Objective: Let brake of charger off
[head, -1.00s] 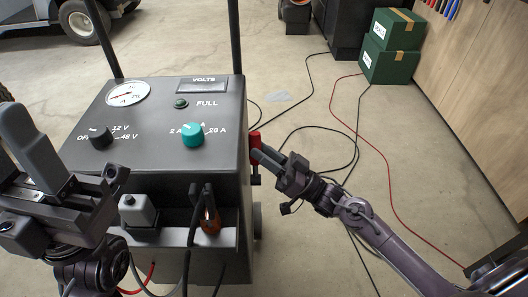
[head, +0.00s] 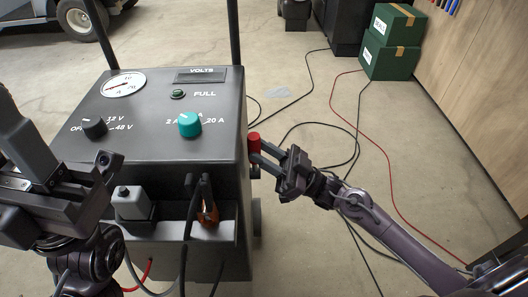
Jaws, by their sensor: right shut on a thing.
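The charger (head: 150,160) is a dark grey cabinet at centre left, with a dial, knobs and a front tray. The red brake handle (head: 254,138) stands at its right side, near the top edge. My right gripper (head: 257,161) comes in from the right and is shut on the lower part of this handle. The red end shows above the fingers, and the lever's lower part is hidden. My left gripper (head: 25,135) is in the left foreground, in front of the charger, with its fingers upward. Whether its fingers are apart I cannot tell.
A grey plug (head: 131,202) and an orange-and-black clamp (head: 207,209) sit at the front tray. Black cables (head: 310,124) and a red cable (head: 368,150) lie on the floor at right. Green boxes (head: 391,45) stand at the back right beside a wooden panel (head: 480,100).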

